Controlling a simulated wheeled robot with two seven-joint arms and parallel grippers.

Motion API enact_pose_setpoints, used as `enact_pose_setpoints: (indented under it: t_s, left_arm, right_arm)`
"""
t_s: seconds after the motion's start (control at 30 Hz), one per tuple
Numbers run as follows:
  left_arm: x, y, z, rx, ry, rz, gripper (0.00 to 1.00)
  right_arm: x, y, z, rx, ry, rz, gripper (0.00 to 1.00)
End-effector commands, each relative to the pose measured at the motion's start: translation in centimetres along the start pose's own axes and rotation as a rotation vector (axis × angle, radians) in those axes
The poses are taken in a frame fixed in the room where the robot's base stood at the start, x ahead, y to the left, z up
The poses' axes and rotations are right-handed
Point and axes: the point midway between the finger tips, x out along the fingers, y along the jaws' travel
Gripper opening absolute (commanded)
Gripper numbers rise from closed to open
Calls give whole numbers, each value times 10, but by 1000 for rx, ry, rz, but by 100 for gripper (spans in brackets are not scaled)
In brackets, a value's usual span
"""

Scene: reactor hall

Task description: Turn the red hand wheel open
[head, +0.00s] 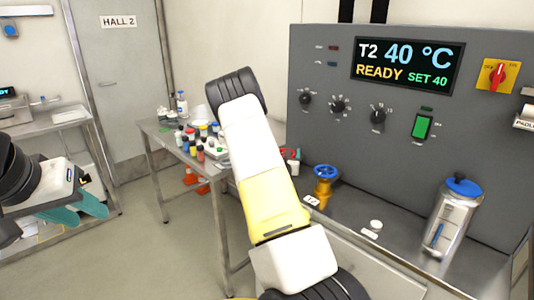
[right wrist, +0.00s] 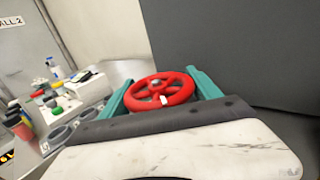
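My right gripper (right wrist: 160,82) has one teal finger on each side of the wheel, and no gap shows between fingers and rim. In the head view my right arm covers most of this; only a small bit of the red wheel (head: 293,153) shows beside the arm. My left gripper (head: 80,208) is at the left of the head view, empty, with its teal fingers apart, far from the wheel.
A blue hand wheel (head: 325,171) on a yellow valve stands right of my arm. A grey panel (head: 400,180) with knobs rises behind the bench. A metal canister (head: 452,213) stands at the right. A side table (head: 160,133) holds several bottles. Open floor lies at lower left.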

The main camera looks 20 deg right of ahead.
Motion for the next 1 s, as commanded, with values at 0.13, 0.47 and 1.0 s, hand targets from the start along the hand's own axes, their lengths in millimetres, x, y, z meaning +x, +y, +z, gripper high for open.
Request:
enact_pose_setpoints:
  t_s: [0.13,0.47,1.0]
  left_arm:
    - [0,0,0,0,0,0,36]
    - [0,0,0,0,0,0,36]
    - [0,0,0,0,0,0,36]
  right_arm:
    - [0,0,1,0,-3,0,94]
    - [-3,0,0,-1,-1,0,94]
    - [-75,0,0,0,-1,0,94]
